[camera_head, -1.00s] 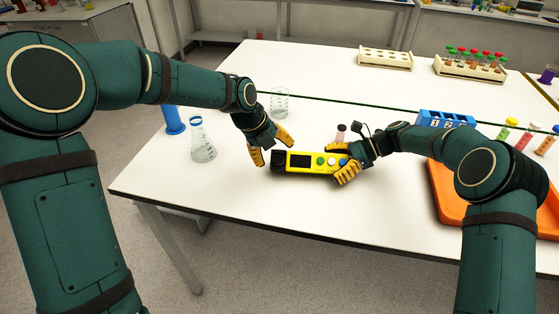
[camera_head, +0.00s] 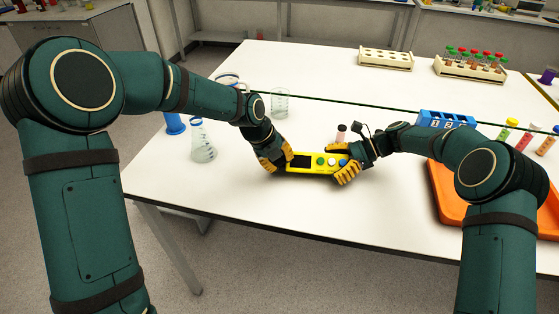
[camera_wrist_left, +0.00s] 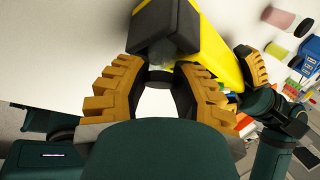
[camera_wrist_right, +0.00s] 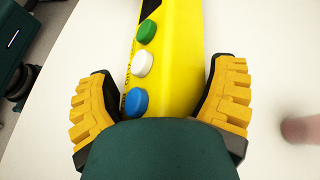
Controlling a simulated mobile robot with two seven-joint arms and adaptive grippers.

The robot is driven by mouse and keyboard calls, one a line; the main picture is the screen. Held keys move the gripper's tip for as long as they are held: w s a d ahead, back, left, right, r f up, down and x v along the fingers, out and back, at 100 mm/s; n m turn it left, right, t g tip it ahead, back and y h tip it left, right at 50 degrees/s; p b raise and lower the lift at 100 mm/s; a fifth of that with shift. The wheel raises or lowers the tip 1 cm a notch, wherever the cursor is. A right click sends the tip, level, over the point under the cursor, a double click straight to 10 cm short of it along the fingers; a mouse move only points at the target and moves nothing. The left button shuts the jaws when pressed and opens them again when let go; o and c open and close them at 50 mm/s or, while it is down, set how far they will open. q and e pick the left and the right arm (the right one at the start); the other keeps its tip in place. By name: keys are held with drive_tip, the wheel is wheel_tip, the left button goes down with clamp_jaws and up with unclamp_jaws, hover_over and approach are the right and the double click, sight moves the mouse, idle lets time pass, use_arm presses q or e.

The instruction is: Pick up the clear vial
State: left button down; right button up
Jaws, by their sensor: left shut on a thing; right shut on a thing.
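A yellow handheld device (camera_head: 308,158) with green, white and blue buttons is level over the white table. My right gripper (camera_head: 341,162) is shut across its button end; the device also shows between the fingers in the right wrist view (camera_wrist_right: 175,60). My left gripper (camera_head: 273,160) is at the device's black end (camera_wrist_left: 165,22). A small clear, greyish piece, seemingly the clear vial (camera_wrist_left: 184,47), shows at that black end between my left fingertips. My left gripper appears shut on it. The fingers hide it in the head view.
A flask (camera_head: 202,145), blue cylinder (camera_head: 174,123) and beaker (camera_head: 279,104) stand left. An orange tray (camera_head: 446,205) and blue numbered rack (camera_head: 445,119) are right. The front table is clear.

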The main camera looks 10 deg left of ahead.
drive_tip(key=shift+s+f, duration=0.25)
drive_tip(key=shift+f, duration=0.5)
use_arm(q)
drive_tip(key=s+r, duration=0.5)
drive_tip(key=r, duration=0.1)
drive_tip(key=s+a, duration=0.8)
drive_tip(key=a, duration=0.2)
drive_tip(key=shift+s+a+f, duration=0.15)
drive_tip(key=shift+a+f, duration=0.05)
drive_tip(key=shift+f, duration=0.2)
use_arm(e)
drive_tip(key=o, duration=0.6)
drive_tip(key=shift+w+d+r, duration=0.25)
drive_tip(key=shift+d, duration=0.2)
drive_tip(key=v, duration=0.7)
drive_tip(key=r+v, duration=0.1)
drive_tip(key=v, duration=0.3)
drive_tip(key=shift+w+r, duration=0.1)
drive_tip(key=shift+w, duration=0.05)
use_arm(q)
drive_tip(key=shift+w, duration=0.2)
use_arm(e)
drive_tip(key=shift+a, duration=0.1)
